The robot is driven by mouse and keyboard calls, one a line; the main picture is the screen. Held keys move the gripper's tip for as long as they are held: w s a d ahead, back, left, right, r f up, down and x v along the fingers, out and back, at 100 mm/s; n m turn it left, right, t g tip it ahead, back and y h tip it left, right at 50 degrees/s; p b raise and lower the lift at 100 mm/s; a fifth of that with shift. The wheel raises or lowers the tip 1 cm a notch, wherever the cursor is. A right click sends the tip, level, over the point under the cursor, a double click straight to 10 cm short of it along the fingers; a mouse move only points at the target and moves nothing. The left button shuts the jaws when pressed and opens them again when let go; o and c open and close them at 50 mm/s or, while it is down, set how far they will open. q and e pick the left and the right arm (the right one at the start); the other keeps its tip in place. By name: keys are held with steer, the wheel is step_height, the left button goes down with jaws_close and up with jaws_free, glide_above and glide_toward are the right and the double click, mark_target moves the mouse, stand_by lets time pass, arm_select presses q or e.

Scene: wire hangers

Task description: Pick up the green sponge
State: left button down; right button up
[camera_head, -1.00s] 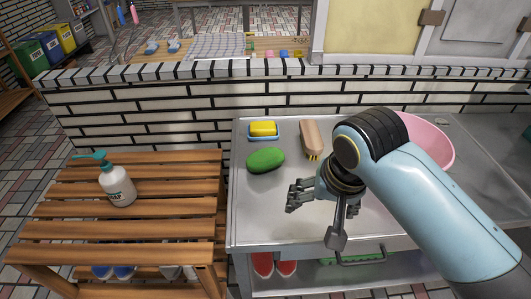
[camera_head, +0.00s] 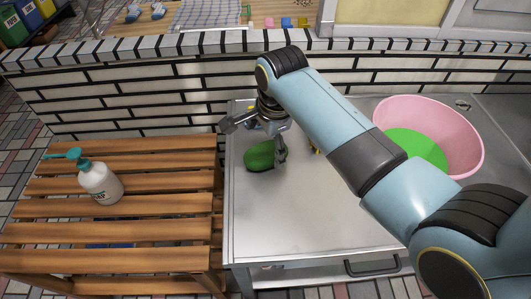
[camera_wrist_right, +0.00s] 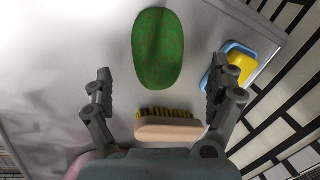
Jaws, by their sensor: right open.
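The green sponge (camera_head: 259,157) is an oval that lies on the left part of the steel counter. In the right wrist view the sponge (camera_wrist_right: 159,48) lies ahead, between the lines of the two open fingers (camera_wrist_right: 160,82), apart from both. The height gap is hard to tell. My left gripper is not in view.
A brush (camera_wrist_right: 168,126) lies by the gripper, and a yellow sponge in a blue dish (camera_wrist_right: 228,70) is close to one finger. A pink basin (camera_head: 455,115) holding something green stands at right. A soap bottle (camera_head: 101,184) stands on the slatted wooden bench (camera_head: 150,231). A brick wall is behind.

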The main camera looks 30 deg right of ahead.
mark_target(267, 150)
steer(key=shift+d+f, duration=0.1)
steer(key=shift+f, duration=0.25)
steer(key=x, duration=0.4)
steer(key=shift+d+f+b, duration=0.15)
steer(key=shift+f+b, duration=0.15)
steer(key=shift+f, duration=0.15)
steer(key=shift+c, duration=2.2)
steer(key=c, duration=0.7)
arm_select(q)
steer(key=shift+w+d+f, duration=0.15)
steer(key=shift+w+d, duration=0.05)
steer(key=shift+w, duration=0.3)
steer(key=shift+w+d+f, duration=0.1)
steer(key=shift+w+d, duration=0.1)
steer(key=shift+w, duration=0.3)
